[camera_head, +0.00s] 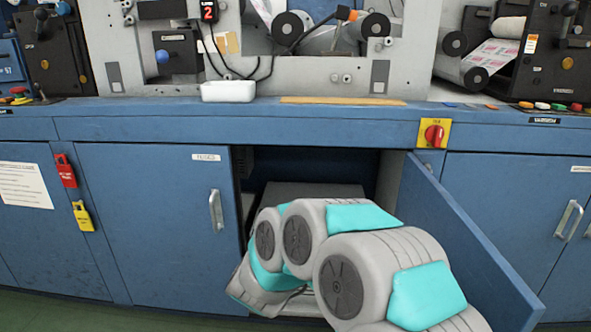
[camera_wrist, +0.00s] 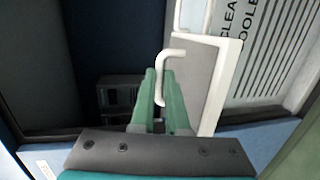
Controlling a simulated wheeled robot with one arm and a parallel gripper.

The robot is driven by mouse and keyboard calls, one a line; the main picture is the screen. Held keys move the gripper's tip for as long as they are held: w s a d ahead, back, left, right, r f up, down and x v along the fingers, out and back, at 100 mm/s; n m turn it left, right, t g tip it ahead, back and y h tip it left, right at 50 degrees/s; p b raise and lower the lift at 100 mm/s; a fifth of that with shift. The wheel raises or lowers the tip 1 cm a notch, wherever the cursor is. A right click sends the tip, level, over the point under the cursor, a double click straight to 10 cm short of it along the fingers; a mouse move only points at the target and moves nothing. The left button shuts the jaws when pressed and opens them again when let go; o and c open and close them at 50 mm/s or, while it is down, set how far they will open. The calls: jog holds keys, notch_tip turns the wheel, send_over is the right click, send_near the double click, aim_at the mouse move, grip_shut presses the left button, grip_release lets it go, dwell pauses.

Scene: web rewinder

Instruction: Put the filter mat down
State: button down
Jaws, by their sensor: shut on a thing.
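The filter mat (camera_wrist: 207,78) shows in the wrist view as a grey panel with a white frame and a white bent handle. My gripper (camera_wrist: 160,80) has green fingers and is shut on the mat's handle. The mat stands just right of the fingers, tilted in the picture. I cannot tell whether its edge touches anything. In the head view my arm reaches to the open cabinet (camera_head: 308,165), and it hides my gripper and the mat.
A louvred panel with printed lettering (camera_wrist: 262,60) is behind the mat in the wrist view. A dark box (camera_wrist: 117,97) sits deeper inside. The blue cabinet door (camera_head: 455,235) stands open at right. Above are the worktop (camera_head: 260,127) and a white tray (camera_head: 228,91).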

jog(key=shift+n+y, duration=0.3)
jog(key=shift+y, duration=0.1)
jog(key=r, duration=0.1)
jog(key=d+r+p, duration=0.1)
jog(key=r, duration=0.3)
jog(key=shift+w+d, duration=0.25)
jog(key=shift+w, duration=0.15)
jog(key=s+d+r+m+h+p, duration=0.1)
jog(key=d+r, duration=0.3)
jog(key=d, duration=0.6)
jog(key=s+d+r+m+h+p, duration=0.1)
jog(key=d+r+h+p, duration=0.1)
jog(key=d, duration=0.8)
notch_tip(320, 180, up, 3)
jog(key=shift+f+m+p, duration=0.1)
jog(key=shift+m+p, duration=0.2)
jog(key=shift+p, duration=0.55)
jog(key=shift+g, duration=0.3)
